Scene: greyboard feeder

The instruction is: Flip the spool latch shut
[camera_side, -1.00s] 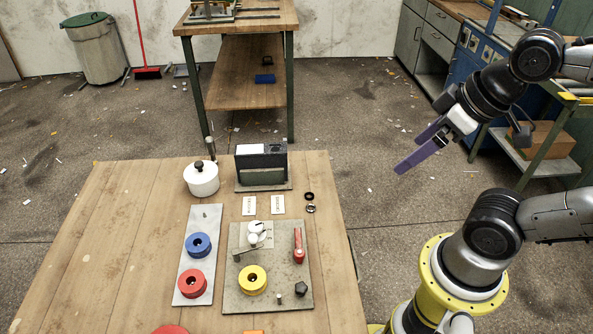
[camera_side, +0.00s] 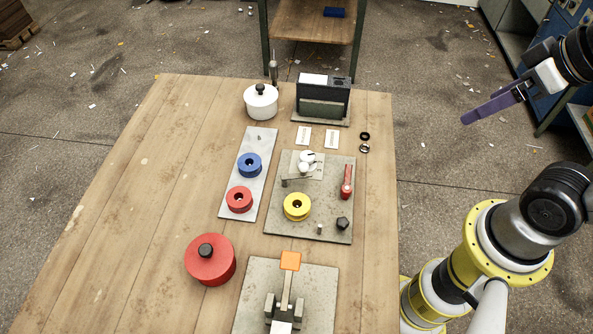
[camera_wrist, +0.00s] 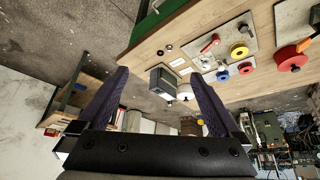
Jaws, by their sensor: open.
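A yellow spool (camera_side: 296,206) sits on a grey plate (camera_side: 330,222); it also shows in the wrist view (camera_wrist: 239,51). A red lever (camera_side: 346,182) lies along the plate's right side, also visible in the wrist view (camera_wrist: 208,44). A thin grey arm (camera_side: 298,178) lies by a white knobbed part (camera_side: 307,162). I cannot tell which of these is the spool latch. My gripper (camera_side: 492,106) is open and empty, raised off the table's right side, well apart from the plate. Its two purple fingers stand apart in the wrist view (camera_wrist: 160,78).
Blue (camera_side: 249,165) and red (camera_side: 239,199) spools sit on a narrow plate. A white pot (camera_side: 261,103), a dark box (camera_side: 323,98) and a red pot (camera_side: 210,262) stand around. An orange-tipped lever (camera_side: 290,261) is in front. The table's left side is clear.

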